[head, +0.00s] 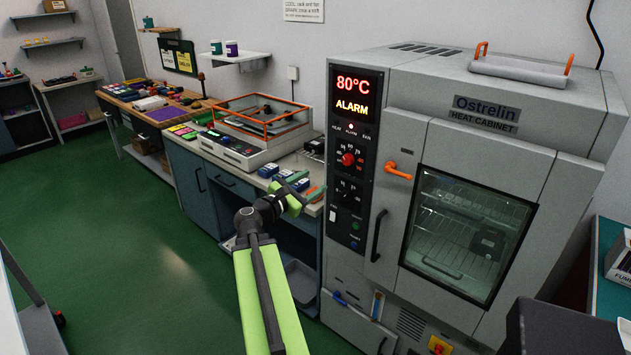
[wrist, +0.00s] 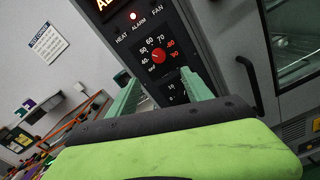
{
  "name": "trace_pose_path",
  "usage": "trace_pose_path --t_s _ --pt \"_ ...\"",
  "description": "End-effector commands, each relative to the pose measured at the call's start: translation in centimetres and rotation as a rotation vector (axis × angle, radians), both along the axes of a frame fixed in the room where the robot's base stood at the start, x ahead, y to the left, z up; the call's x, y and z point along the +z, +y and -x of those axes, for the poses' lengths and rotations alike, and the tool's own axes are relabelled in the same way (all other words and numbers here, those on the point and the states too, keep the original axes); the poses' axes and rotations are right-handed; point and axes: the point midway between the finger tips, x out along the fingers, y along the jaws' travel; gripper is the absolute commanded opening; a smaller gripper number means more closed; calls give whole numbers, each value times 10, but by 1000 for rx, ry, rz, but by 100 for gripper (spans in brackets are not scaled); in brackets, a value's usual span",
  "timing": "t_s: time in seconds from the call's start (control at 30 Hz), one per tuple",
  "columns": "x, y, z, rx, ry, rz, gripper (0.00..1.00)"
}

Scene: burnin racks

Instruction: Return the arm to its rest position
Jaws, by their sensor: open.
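My gripper (head: 305,189) is at the end of my green arm, near the left edge of the heat cabinet's front in the head view. In the wrist view my gripper (wrist: 165,88) shows two green fingers spread apart with nothing between them. Beyond the fingers is the cabinet's control panel (wrist: 146,50), with a red dial (wrist: 158,56) and a lit alarm lamp. I cannot tell the exact gap between the fingertips and the panel. The arm is stretched forward, not folded.
The grey heat cabinet (head: 454,105) shows 80°C and ALARM; its glass door is closed. Left of it, a counter holds a tester with an orange frame (head: 262,113) and small blue blocks (head: 284,175). A wooden workbench (head: 150,100) stands farther back. Green floor (head: 120,240) at left is clear.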

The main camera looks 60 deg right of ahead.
Motion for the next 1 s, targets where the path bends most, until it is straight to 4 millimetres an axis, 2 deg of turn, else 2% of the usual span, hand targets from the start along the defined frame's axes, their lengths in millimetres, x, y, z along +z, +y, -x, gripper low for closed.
trace_pose_path --t_s 0.37,0.47,0.53,0.57,0.6,0.67,0.7,0.77,0.8,0.87,0.9,0.97,1.0 --pt "0 0 -1 2 0 0 58" --pt "2 10 -22 37 0 0 58" --pt "4 30 -57 95 0 1 58" --pt "5 42 -76 127 0 0 58" --pt "7 62 -104 177 0 0 58" --pt "3 95 -146 255 -20 -25 58" --pt "-4 120 -172 302 -46 -59 58" --pt "-19 159 -205 359 -105 -128 58" --pt "-31 187 -223 387 -158 -185 58" --pt "-52 230 -247 413 -253 -283 58" --pt "-67 260 -260 422 -319 -354 58" --pt "-90 305 -274 414 -422 -472 58" --pt "-105 336 -281 396 -489 -554 58"
